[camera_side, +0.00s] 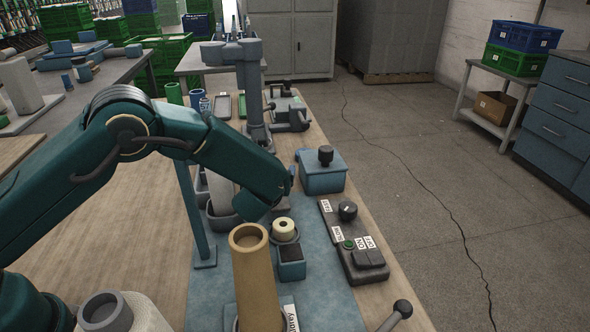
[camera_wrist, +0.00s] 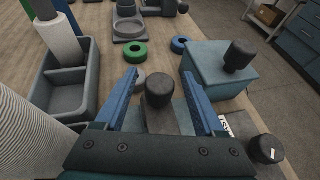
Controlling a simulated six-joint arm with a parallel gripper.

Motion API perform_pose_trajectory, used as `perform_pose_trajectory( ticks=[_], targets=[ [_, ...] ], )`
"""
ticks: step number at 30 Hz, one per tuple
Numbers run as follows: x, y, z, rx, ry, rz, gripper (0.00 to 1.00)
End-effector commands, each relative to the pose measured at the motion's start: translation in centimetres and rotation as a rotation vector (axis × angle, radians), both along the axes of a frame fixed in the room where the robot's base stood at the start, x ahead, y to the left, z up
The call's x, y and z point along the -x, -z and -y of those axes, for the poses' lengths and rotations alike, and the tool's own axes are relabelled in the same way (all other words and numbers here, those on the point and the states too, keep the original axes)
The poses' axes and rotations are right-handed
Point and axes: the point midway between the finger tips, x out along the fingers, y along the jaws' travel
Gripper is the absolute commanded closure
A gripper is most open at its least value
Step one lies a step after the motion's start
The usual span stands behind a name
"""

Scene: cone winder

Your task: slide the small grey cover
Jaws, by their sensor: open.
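A small grey piece (camera_wrist: 160,121) with a dark round knob (camera_wrist: 159,90) on top shows in the wrist view; I take it to be the grey cover. The knob stands upright between the two blue fingers of my gripper (camera_wrist: 159,74), with room on both sides. The fingers are open and hold nothing. The lower part of the grey piece is hidden behind the gripper body. In the side view my arm blocks this spot, and I cannot make out the cover or fingers clearly.
A blue box (camera_side: 322,176) with a black knob stands close to the right. A control box (camera_side: 361,265) is nearer the table edge. A tan cone (camera_side: 256,280) stands in front. A grey tray (camera_wrist: 88,94) lies left; green (camera_wrist: 134,51) and blue (camera_wrist: 181,44) rings lie beyond.

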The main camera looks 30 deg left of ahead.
Motion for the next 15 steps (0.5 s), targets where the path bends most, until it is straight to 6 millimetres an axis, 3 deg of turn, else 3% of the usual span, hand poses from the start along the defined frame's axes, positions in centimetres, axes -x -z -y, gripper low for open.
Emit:
perform_pose_trajectory(
  ticks=[8, 13, 14, 15],
  targets=[
    [-0.2, 0.04, -0.12, 0.0, 0.0, 0.001, 0.29],
    [-0.19, 0.04, -0.12, 0.0, 0.0, 0.001, 0.9],
    [-0.18, 0.03, -0.12, 0.0, 0.0, 0.001, 1.0],
    [-0.18, 0.03, -0.12, 0.0, 0.0, 0.001, 1.0]
  ],
)
